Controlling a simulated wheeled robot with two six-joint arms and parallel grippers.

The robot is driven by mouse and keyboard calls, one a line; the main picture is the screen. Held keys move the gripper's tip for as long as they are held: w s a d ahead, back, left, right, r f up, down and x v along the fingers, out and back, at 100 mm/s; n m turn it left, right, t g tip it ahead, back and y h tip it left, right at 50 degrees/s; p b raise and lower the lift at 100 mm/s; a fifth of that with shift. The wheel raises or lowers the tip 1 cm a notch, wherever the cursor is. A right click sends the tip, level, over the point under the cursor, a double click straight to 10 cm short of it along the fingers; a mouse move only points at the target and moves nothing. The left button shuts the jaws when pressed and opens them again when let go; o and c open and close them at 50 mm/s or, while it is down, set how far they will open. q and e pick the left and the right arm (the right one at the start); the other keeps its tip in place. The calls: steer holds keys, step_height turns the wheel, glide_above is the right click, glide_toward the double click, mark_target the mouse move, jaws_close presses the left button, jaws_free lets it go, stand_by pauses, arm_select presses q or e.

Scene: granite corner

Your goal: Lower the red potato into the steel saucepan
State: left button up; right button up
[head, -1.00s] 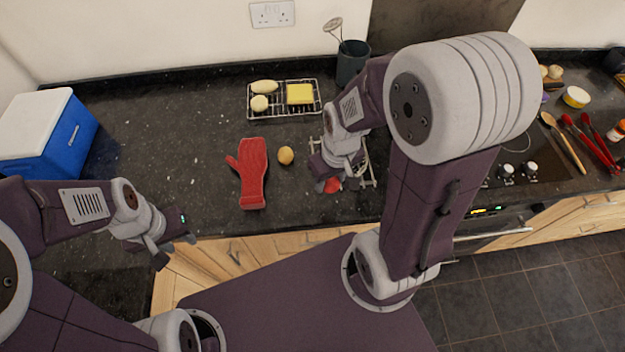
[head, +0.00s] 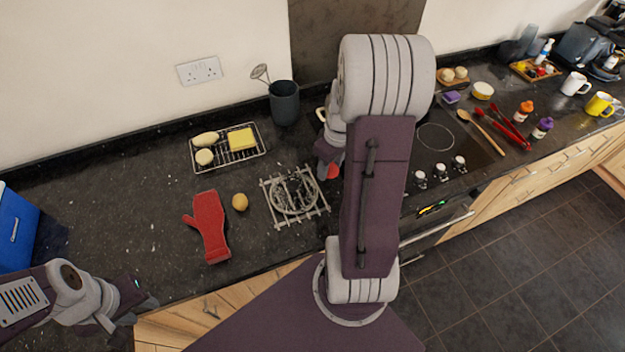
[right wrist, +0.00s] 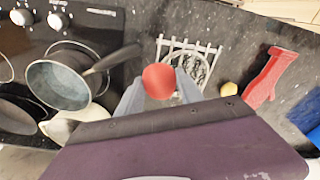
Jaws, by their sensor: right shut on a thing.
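The red potato (right wrist: 158,81) is between the fingers of my right gripper (right wrist: 160,92), which is shut on it. In the head view a bit of the potato (head: 333,171) shows below my right gripper (head: 329,163), just right of the trivet. The steel saucepan (right wrist: 62,82), grey inside with a dark handle pointing towards the gripper, stands on the hob in the right wrist view, left of the potato and apart from it. My arm hides it in the head view. My left gripper (head: 143,307) is open and empty at the counter's front edge.
A metal trivet (head: 318,208) with a wire ring-like thing on it lies beside a yellow potato (head: 240,202) and a red oven mitt (head: 208,226). A cream pan (right wrist: 75,126) stands close to the saucepan. A rack (head: 257,155) and a utensil pot (head: 284,103) are behind.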

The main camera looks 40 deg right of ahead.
steer(key=w+d+p, duration=0.2)
steer(key=d+p, duration=0.2)
steer(key=d, duration=0.9)
steer(key=w+d+p, duration=0.2)
steer(key=d+p, duration=0.2)
steer(key=d, duration=0.9)
steer(key=shift+w+f, duration=0.15)
steer(key=shift+f+b, duration=3.7)
steer(key=shift+f, duration=1.6)
steer(key=shift+f+b, duration=2)
steer(key=shift+f, duration=0.45)
